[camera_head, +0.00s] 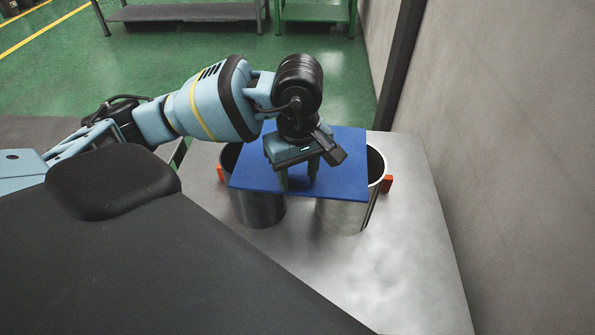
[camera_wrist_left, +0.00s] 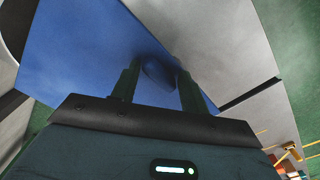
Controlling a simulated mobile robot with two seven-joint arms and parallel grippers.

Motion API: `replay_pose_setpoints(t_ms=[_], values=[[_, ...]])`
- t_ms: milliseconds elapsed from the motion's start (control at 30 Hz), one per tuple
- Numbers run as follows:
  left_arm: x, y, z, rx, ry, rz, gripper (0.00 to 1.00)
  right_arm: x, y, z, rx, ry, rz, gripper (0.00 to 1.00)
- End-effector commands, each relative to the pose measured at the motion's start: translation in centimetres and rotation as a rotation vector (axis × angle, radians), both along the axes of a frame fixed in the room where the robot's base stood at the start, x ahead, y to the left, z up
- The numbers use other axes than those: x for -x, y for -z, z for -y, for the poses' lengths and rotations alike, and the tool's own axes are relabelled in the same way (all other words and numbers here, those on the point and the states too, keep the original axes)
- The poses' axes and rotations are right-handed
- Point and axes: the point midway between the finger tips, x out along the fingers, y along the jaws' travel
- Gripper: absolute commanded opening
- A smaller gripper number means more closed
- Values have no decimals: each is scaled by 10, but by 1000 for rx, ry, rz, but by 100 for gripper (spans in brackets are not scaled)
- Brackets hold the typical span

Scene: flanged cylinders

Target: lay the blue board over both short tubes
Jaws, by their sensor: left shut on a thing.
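The blue board (camera_head: 346,180) lies level across the tops of both short metal tubes, the left tube (camera_head: 258,208) and the right tube (camera_head: 341,216). It covers part of each opening; the outer sides of both rims show past it. I cannot tell whether the board touches the rims. My left gripper (camera_head: 298,183) is above the board, fingers pointing down. In the left wrist view, the fingers stand on either side of a blue knob (camera_wrist_left: 158,76) on the board (camera_wrist_left: 75,60), and the gripper is shut on it. My right gripper is not in view.
The tubes stand on a grey metal table (camera_head: 415,260) with a clear front right area. Orange tabs (camera_head: 387,184) show at the tubes' outer sides. A grey wall (camera_head: 500,130) rises close on the right. A green bench (camera_head: 318,12) stands at the back.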

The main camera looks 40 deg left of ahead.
Motion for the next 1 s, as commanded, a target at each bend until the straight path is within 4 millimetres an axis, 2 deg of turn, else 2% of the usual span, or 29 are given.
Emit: replay_pose_setpoints(t_ms=[300, 333, 500, 767, 933, 1000], values=[[0, 4, 0, 0, 0, -1, 21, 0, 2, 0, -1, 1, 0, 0], [0, 5, 0, 0, 0, -1, 46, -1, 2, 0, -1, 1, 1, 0], [0, 3, 0, 1, 0, 0, 67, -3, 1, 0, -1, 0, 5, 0], [0, 3, 0, 1, 0, 0, 67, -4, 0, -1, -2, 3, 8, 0], [-1, -9, 1, 3, 0, 3, 67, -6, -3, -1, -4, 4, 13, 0], [-1, -20, 1, 3, 0, 5, 67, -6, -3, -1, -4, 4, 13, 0]])
